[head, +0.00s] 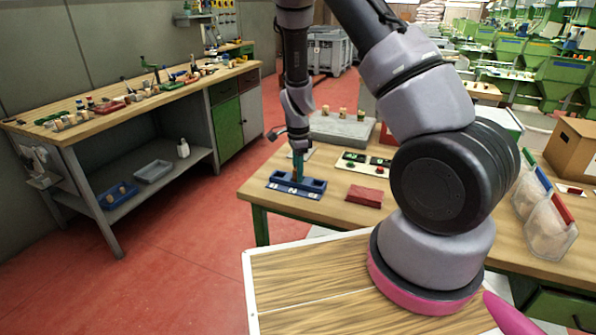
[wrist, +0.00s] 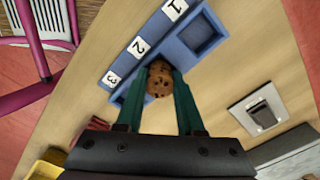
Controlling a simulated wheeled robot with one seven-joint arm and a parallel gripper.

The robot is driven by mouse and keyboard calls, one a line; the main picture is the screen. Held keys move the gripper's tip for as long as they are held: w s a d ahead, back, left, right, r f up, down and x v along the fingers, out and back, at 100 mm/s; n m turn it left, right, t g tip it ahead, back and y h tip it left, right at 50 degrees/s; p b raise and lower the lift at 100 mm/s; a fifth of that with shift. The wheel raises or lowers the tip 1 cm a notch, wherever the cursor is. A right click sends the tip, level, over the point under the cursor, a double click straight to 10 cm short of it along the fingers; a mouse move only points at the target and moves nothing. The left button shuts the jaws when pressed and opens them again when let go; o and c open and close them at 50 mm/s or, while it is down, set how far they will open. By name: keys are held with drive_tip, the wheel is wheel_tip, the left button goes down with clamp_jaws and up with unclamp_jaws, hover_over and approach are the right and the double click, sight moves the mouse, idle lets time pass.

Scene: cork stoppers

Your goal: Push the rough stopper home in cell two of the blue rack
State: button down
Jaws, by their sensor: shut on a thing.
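The blue rack (head: 312,184) lies near the left end of the wooden table. In the wrist view the rack (wrist: 181,50) shows white labels 1, 2 and 3 along one side, and cell one (wrist: 201,33) is empty. My gripper (head: 298,180) points down over the rack's middle. In the wrist view my gripper (wrist: 160,78) is shut on the rough stopper (wrist: 159,82), brown and speckled, beside label 2. The stopper covers cell two's opening; how deep it sits I cannot tell. Cell three is mostly hidden by a finger.
A dark red block (head: 365,196) lies right of the rack. Behind are a panel with green and red pieces (head: 352,167) and a grey slab (head: 343,132) bearing several corks. A grey plate with a square (wrist: 258,111) lies apart from the rack.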

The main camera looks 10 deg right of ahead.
drive_tip(key=shift+s+f, duration=0.35)
drive_tip(key=shift+f, duration=0.2)
drive_tip(key=shift+a, duration=0.15)
idle(0.6)
drive_tip(key=shift+s+f, duration=0.3)
drive_tip(key=shift+f, duration=0.2)
idle(0.8)
drive_tip(key=shift+c, duration=2.1)
unclamp_jaws()
drive_tip(key=shift+w, duration=0.1)
drive_tip(key=shift+w+r, duration=0.15)
drive_tip(key=shift+r, duration=0.25)
drive_tip(key=r, duration=0.3)
drive_tip(key=w+r, duration=0.1)
drive_tip(key=r, duration=0.7)
drive_tip(key=shift+w+r, duration=0.1)
drive_tip(key=shift+w, duration=0.15)
drive_tip(key=shift+r, duration=0.5)
